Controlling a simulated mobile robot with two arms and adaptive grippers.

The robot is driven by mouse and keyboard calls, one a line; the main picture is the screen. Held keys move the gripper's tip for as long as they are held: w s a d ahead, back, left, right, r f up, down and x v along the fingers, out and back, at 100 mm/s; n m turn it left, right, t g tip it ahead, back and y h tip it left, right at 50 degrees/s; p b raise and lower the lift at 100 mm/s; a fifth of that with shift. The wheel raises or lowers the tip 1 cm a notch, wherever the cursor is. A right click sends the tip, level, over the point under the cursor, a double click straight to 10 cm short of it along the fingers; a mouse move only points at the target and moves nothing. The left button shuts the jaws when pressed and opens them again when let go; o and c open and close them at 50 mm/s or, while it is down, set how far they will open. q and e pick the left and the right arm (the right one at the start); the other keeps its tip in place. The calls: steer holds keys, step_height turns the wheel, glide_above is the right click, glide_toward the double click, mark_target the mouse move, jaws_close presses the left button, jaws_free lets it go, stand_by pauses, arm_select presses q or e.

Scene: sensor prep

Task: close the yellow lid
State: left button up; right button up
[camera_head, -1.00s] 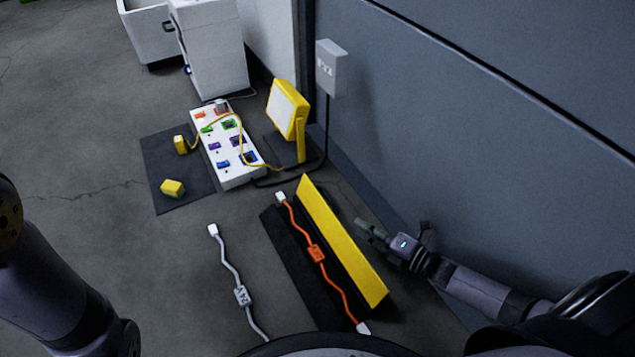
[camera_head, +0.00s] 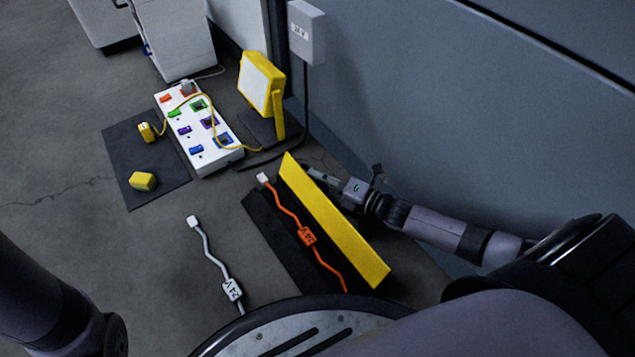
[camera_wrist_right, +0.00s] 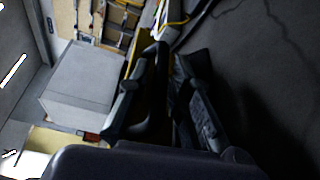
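The yellow lid (camera_head: 335,225) stands tilted up along the right long edge of a low black case (camera_head: 283,245). An orange cable (camera_head: 307,237) with white ends lies along the case. My right gripper (camera_head: 318,177) is behind the lid, on its wall side, close to its far end. Its fingers come together and look shut, with nothing seen between them; they also show in the right wrist view (camera_wrist_right: 172,58). The lid partly hides the fingertips, and I cannot tell whether they touch it. Only part of my left arm shows at lower left; its gripper is out of view.
A white cable (camera_head: 222,270) lies on the floor left of the case. A white socket board (camera_head: 227,158), a yellow lamp (camera_head: 262,85) and a dark mat (camera_head: 125,150) with yellow pieces are farther back. The grey wall (camera_head: 430,110) bounds the right side.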

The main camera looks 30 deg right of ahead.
steer(key=shift+w+a, duration=0.1)
steer(key=shift+w, duration=0.05)
steer(key=shift+c, duration=0.2)
jaws_close()
stand_by(0.5)
